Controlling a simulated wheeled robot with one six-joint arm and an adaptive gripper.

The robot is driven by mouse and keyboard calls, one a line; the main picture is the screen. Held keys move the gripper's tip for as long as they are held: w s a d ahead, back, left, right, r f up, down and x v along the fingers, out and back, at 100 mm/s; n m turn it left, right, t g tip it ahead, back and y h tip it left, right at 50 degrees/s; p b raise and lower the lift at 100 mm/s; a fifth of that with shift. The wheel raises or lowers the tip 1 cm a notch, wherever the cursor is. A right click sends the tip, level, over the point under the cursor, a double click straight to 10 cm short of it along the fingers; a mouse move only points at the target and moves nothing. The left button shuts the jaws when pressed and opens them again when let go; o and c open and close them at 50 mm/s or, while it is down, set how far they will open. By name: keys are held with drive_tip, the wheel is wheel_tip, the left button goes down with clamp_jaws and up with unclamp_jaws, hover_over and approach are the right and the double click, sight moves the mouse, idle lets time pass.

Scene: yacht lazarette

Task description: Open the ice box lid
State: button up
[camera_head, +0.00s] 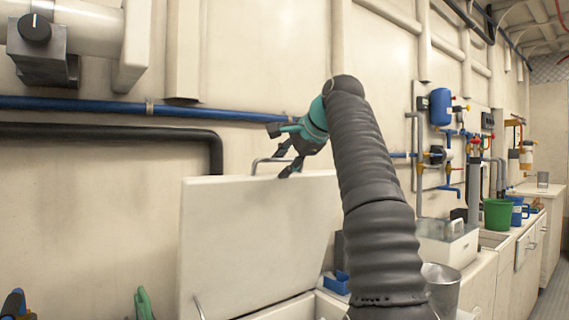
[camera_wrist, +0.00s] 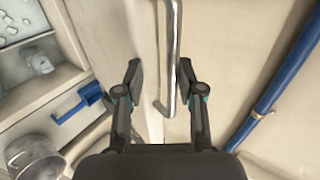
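The ice box lid (camera_head: 250,235) is a large cream panel standing raised, tilted near upright toward the wall. Its metal bar handle (camera_head: 268,161) is at the top edge. My gripper (camera_head: 279,152) is beside the handle at the lid's top. In the wrist view my gripper (camera_wrist: 160,72) has its fingers apart, with the handle (camera_wrist: 172,55) running down between them, seemingly clear of both. The lid (camera_wrist: 145,50) shows nearly edge-on there. Part of the ice box opening (camera_wrist: 60,22) shows at left, with ice pieces (camera_wrist: 38,60) inside. My arm hides part of the box in the head view.
A blue scoop (camera_wrist: 80,105) and a metal bucket (camera_wrist: 35,155) are beside the opening. Blue pipe (camera_head: 200,112) and black pipe (camera_head: 110,131) run along the wall behind the lid. A green bucket (camera_head: 497,214) stands on the counter at right.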

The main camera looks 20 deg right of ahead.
drive_tip(key=shift+s+r, duration=0.1)
drive_tip(key=shift+s+d+r, duration=0.2)
drive_tip(key=shift+s+r, duration=0.05)
drive_tip(key=shift+s, duration=0.05)
drive_tip(key=shift+s+d+r, duration=0.1)
drive_tip(key=shift+s+d, duration=0.1)
drive_tip(key=shift+s, duration=0.25)
drive_tip(key=s+d, duration=0.4)
drive_tip(key=s, duration=0.6)
drive_tip(key=shift+s, duration=0.15)
drive_tip(key=shift+d, duration=0.1)
